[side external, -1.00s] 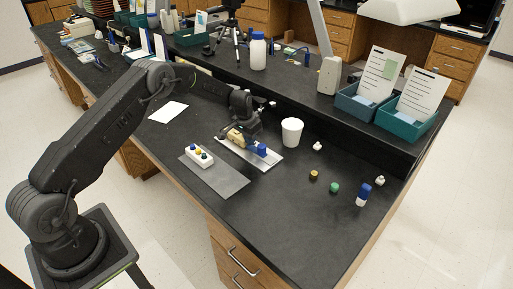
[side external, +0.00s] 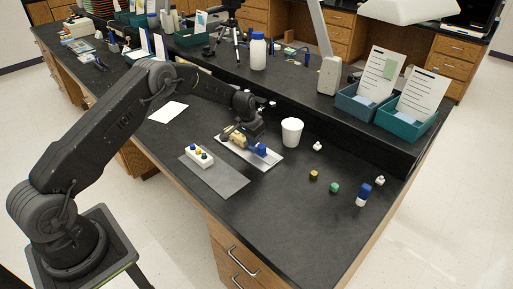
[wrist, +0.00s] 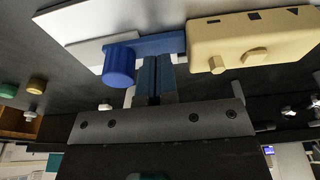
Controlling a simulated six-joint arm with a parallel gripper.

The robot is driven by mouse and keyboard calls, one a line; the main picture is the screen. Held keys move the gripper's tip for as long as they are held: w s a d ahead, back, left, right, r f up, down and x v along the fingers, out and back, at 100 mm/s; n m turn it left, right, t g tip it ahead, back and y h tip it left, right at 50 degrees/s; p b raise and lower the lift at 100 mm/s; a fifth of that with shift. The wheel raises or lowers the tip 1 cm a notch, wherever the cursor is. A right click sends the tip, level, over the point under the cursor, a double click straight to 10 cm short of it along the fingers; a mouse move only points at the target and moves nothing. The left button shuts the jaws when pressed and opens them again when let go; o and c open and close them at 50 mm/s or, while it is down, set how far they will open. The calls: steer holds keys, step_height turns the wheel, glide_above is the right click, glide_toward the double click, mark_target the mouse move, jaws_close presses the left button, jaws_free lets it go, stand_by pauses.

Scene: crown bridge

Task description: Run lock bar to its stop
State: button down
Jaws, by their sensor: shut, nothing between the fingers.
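The tan block (side external: 236,136) and the blue knob (side external: 261,150) sit on a light plate (side external: 272,163) in the middle of the bench. In the wrist view a blue bar (wrist: 170,43) runs out of the tan block (wrist: 245,40) to the round blue knob (wrist: 118,66). My gripper (wrist: 155,62) is shut and empty, its fingertips at the bar between knob and block. I cannot tell whether they touch the bar or knob. In the side view my gripper stands just behind the bar and its fingertips are hidden.
A white cup (side external: 292,131) stands close to the right of my gripper. A white holder with coloured caps (side external: 199,155) lies on a grey mat (side external: 222,180) at the front left. Several small caps and a blue-topped vial (side external: 362,195) stand at the right.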

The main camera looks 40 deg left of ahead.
steer(key=shift+d, duration=0.3)
steer(key=shift+d, duration=0.35)
